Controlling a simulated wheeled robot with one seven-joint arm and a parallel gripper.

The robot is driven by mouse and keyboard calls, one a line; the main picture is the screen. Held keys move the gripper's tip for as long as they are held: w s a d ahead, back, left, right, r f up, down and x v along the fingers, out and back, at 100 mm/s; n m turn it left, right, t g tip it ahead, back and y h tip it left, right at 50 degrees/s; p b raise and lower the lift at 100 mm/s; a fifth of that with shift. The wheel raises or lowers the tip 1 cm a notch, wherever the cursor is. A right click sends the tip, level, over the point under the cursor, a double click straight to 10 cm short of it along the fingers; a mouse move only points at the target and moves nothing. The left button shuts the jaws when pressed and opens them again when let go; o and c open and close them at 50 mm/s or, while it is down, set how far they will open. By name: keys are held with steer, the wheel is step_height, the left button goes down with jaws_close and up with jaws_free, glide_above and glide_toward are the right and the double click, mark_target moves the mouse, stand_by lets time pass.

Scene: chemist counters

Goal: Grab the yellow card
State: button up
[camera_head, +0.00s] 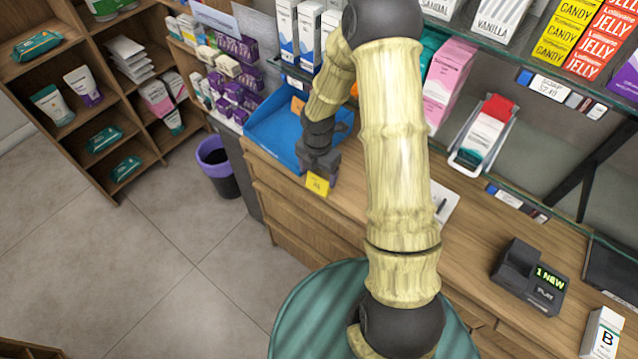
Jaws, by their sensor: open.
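The yellow card (317,184) is small and shows at the front edge of the wooden counter, just in front of the blue tray (262,133). My gripper (321,172) is dark and points down right at the card, overlapping its upper part in the picture. The jaws are open. I cannot tell whether the card lies between the fingers or whether they touch it. My arm hides part of the tray and counter.
A payment terminal (531,277) and a white box (602,334) stand on the counter at right. A purple bin (217,165) stands on the floor. The floor at left is clear.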

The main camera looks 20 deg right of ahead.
mark_target(319, 181)
steer(key=shift+d+f+p, duration=0.15)
steer(key=shift+f+p, duration=0.6)
steer(key=shift+f, duration=1.75)
steer(key=c, duration=0.7)
